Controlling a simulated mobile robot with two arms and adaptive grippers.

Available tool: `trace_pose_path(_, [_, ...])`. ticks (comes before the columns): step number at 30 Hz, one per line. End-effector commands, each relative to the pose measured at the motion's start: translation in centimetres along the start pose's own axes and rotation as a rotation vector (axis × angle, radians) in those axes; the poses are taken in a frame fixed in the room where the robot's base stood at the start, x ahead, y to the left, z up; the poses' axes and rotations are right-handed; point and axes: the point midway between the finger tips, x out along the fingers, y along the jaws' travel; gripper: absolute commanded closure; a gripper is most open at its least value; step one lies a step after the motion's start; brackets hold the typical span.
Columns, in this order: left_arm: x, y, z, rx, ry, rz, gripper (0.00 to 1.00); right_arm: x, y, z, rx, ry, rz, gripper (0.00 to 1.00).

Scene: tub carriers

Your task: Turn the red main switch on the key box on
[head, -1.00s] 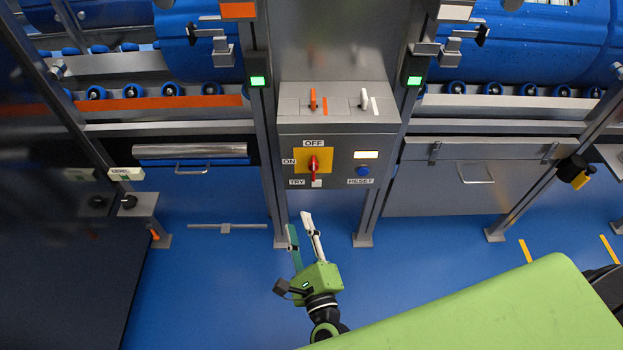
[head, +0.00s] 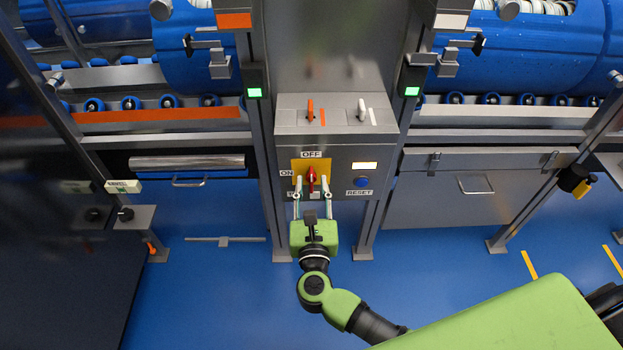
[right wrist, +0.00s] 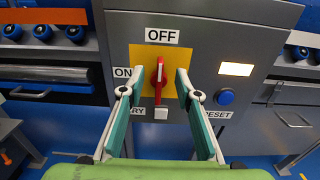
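The red main switch (head: 312,180) sits on a yellow plate on the front of the grey key box (head: 341,158). Its handle stands upright, toward the OFF label, and it also shows in the right wrist view (right wrist: 159,78). ON is at the left of the plate; the label below left is partly covered. My right gripper (head: 312,182) is open, with one fingertip on each side of the switch handle. In the right wrist view the fingers (right wrist: 155,84) stand apart from the handle with gaps on both sides. My left gripper is not in view.
An orange key (head: 310,108) and a white key (head: 361,109) stand on the box top. Metal posts flank the box. Blue floor lies below.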

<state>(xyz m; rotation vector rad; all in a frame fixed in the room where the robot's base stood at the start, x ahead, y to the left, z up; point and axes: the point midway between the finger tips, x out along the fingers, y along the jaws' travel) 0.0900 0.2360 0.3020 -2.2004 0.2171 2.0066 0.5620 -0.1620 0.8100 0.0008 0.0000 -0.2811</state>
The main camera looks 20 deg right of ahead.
Motion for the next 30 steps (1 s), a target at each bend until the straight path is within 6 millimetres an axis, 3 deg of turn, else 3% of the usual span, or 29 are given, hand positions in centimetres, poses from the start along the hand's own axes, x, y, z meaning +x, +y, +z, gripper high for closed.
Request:
trace_pose_path(6, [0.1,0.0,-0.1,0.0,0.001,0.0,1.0,2.0,0.1,0.0,-0.001,-0.001,0.001,0.69])
trace_pose_path(15, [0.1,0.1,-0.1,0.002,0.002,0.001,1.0,2.3,0.0,0.0,-0.001,0.0,0.001,0.69])
trace_pose_path(16, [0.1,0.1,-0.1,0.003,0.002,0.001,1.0,2.2,0.0,0.0,-0.001,0.0,0.001,0.72])
trace_pose_path(19, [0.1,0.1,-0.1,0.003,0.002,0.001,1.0,2.2,0.0,0.0,-0.001,0.0,0.001,0.98])
trace_pose_path(30, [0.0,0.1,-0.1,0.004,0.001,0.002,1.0,2.2,0.1,-0.1,-0.023,0.001,0.001,1.0])
